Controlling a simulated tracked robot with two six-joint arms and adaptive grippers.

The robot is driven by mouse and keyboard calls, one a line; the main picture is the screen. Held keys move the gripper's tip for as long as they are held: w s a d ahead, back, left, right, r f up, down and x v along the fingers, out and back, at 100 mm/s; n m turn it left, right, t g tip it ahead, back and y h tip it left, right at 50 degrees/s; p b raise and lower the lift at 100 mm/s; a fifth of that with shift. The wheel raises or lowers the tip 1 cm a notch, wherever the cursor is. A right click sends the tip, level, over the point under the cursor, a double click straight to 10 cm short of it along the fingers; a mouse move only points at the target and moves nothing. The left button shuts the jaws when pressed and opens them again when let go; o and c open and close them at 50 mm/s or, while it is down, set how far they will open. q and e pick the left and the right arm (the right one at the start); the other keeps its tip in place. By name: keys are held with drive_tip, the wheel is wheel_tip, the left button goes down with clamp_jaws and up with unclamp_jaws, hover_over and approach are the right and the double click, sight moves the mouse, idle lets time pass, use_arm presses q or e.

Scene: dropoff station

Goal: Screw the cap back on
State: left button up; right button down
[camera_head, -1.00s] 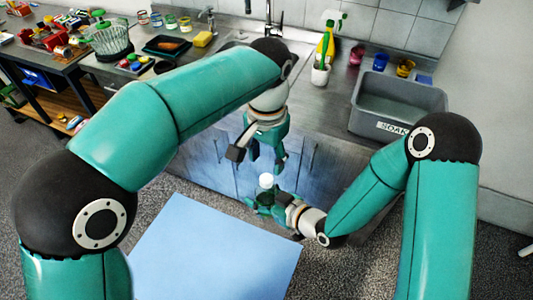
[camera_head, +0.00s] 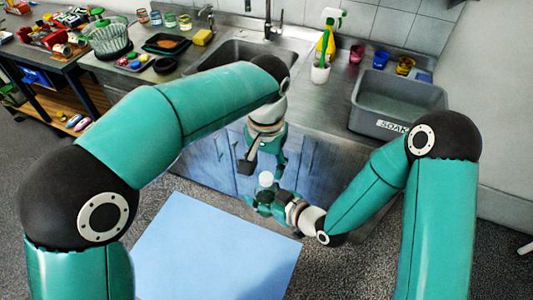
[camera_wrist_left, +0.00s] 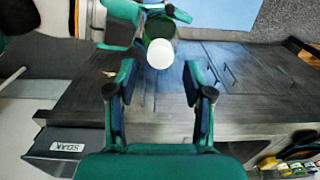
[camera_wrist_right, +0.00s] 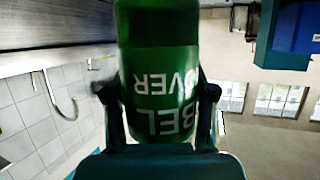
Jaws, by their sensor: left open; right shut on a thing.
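A green bottle (camera_wrist_right: 160,85) with white lettering stands between the fingers of my right gripper (camera_head: 264,203), which is shut on it. In the right wrist view the bottle fills the middle, and its top is out of frame. A white cap (camera_head: 266,178) sits at the bottle's top end. It also shows in the left wrist view (camera_wrist_left: 160,53), in front of the green bottle. I cannot tell how tightly it is seated. My left gripper (camera_head: 262,170) is open, just above the cap, pointing down. Its fingers (camera_wrist_left: 160,78) are apart on either side below the cap in the left wrist view, not touching it.
Behind the arms is a counter with a sink (camera_head: 235,52), a spray bottle (camera_head: 328,45) and a grey SOAK tub (camera_head: 365,121). A blue mat or panel (camera_head: 215,250) lies below in front. A cluttered side table (camera_head: 22,54) stands at left.

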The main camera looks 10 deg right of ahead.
sight(266, 176)
use_arm(q)
drive_tip(key=shift+f, duration=1.75)
clamp_jaws()
drive_tip(key=shift+o, duration=0.8)
unclamp_jaws()
wheel_tip(266, 176, up, 12)
drive_tip(key=shift+s, duration=0.1)
